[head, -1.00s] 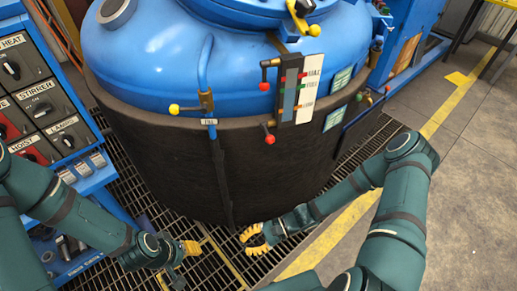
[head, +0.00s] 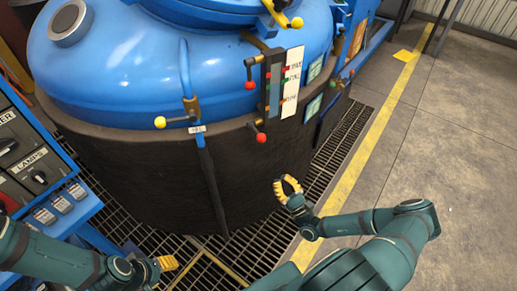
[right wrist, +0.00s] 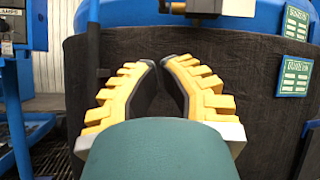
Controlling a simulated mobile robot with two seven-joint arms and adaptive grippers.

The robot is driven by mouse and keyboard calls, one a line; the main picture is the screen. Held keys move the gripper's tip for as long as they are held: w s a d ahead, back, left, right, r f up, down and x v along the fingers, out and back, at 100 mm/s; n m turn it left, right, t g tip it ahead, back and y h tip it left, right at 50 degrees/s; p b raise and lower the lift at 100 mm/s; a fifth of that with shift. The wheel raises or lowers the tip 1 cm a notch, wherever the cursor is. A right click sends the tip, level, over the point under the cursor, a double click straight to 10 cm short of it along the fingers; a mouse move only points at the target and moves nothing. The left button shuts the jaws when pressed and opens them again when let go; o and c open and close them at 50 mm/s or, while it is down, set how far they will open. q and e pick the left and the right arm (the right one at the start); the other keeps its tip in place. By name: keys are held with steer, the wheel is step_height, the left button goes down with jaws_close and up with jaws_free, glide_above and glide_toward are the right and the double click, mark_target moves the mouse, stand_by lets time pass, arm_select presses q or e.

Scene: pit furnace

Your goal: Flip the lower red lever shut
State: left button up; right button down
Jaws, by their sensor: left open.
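The lower red lever (head: 261,138) has a red ball that hangs at the lower left of the sight gauge (head: 275,85), in front of the dark band of the blue vessel. A second red-balled lever (head: 250,86) is above it. My right gripper (head: 283,181) is below and right of the lower lever, in front of the vessel's dark wall and apart from it. In the right wrist view its yellow fingertips (right wrist: 161,60) are close together with a narrow gap and nothing seen between them. My left gripper (head: 168,264) is low at the left, open, partly hidden and over the grating.
A yellow-balled lever (head: 161,122) sticks out left on the vessel (head: 115,165). Another yellow-balled handle (head: 296,23) is at the top. A control cabinet (head: 25,165) stands at the left. Floor is free at the right.

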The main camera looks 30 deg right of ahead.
steer(key=b, duration=0.1)
glide_toward(256, 131)
steer(key=w+f, duration=0.3)
steer(key=w, duration=0.1)
steer(key=shift+w+a+r, duration=0.1)
steer(key=shift+a+r, duration=0.2)
steer(key=shift+r, duration=0.6)
steer(key=shift+w+a+r, duration=0.1)
steer(key=shift+a+r, duration=0.2)
steer(key=shift+r, duration=0.65)
